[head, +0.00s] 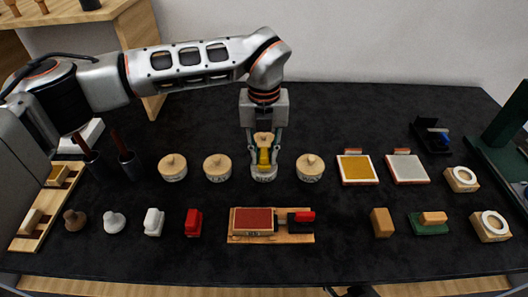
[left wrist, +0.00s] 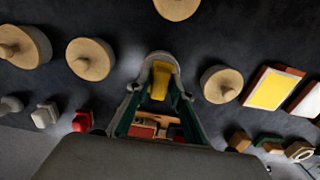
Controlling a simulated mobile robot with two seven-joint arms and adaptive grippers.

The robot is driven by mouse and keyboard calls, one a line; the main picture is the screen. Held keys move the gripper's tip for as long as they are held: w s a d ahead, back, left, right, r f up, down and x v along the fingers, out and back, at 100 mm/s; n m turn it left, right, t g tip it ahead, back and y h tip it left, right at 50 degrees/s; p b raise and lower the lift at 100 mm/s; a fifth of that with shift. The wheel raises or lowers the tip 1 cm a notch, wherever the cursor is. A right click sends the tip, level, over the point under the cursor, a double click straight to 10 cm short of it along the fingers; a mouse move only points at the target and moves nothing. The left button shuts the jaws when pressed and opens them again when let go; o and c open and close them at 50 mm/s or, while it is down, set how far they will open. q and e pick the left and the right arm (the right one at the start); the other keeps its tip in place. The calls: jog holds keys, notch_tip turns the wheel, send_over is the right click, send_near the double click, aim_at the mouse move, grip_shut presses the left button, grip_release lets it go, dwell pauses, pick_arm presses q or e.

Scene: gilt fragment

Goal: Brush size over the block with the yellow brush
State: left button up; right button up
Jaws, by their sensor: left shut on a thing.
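My left gripper (head: 264,150) is shut on the yellow brush (head: 264,158) and holds it upright at a pale, labelled jar (head: 264,174) in the back row. The brush's lower end is hidden in or behind the jar's rim. The yellow brush (left wrist: 160,80) also shows between the fingers of the left gripper (left wrist: 160,95) in the left wrist view. A block with a dark red top (head: 253,220) lies on a wooden board (head: 271,239) in front of the jar. My right gripper is not clearly visible.
Lidded jars (head: 218,167) flank the open one. A black holder with a red piece (head: 301,220) shares the board. Yellow (head: 360,170) and white (head: 408,169) framed pads stand right, dark cups (head: 130,164) left. A strip of dark table lies between the rows.

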aim_at(264, 153)
pick_arm(q)
jog(key=shift+f, duration=0.35)
jog(key=shift+f, duration=0.1)
dwell(1.1)
jog(key=shift+r+p, duration=1.9)
jog(key=shift+r, duration=1.7)
jog(key=shift+s, duration=0.15)
